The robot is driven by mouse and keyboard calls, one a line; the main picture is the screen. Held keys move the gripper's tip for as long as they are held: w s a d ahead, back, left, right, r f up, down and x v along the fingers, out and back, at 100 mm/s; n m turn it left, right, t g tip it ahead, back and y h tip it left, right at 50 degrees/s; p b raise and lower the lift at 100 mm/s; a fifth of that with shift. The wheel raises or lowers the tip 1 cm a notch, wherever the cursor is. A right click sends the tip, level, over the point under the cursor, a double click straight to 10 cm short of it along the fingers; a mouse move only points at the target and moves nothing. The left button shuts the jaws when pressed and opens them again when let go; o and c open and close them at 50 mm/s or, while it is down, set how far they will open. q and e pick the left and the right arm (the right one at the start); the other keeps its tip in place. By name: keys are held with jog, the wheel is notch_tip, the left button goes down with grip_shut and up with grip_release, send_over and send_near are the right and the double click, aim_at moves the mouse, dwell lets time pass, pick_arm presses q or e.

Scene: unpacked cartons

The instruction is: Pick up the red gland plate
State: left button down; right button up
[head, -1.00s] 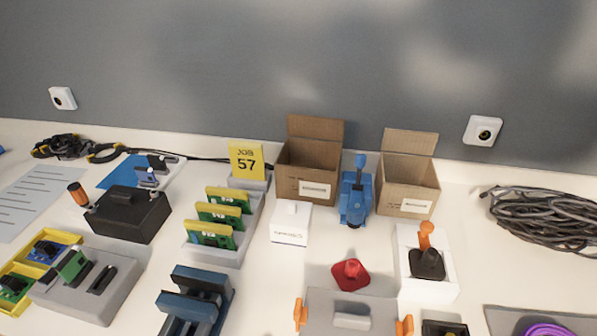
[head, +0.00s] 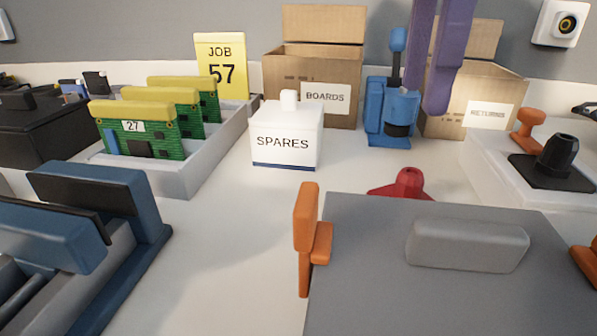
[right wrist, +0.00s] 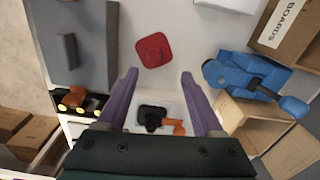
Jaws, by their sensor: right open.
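The red gland plate (head: 408,183) lies on the white table in the head view, a flat plate with a raised round boss. Its near part is hidden behind the grey box with orange latches. It shows whole in the right wrist view (right wrist: 153,50). My right gripper (head: 425,98) has purple fingers and hangs above and behind the plate, in front of the cartons. In the right wrist view its fingers (right wrist: 158,76) are apart and empty, with the plate beyond their tips and not touching them. My left gripper is not in view.
The grey box (head: 370,270) stands just in front of the plate. A blue press (head: 387,110), a BOARDS carton (head: 300,75) and a RETURNS carton (head: 465,125) stand behind. The white SPARES box (head: 285,140) is to the left. A black joystick (head: 555,160) on a white base is at right.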

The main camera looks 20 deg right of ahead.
aim_at(411, 172)
jog(key=f+b, duration=0.1)
jog(key=f, duration=0.2)
jog(key=f+b, duration=0.1)
jog(key=f, duration=0.2)
jog(key=s+f+b, duration=0.1)
jog(key=f, duration=0.2)
jog(key=shift+a+f, duration=0.15)
jog(key=shift+f, duration=0.1)
grip_shut()
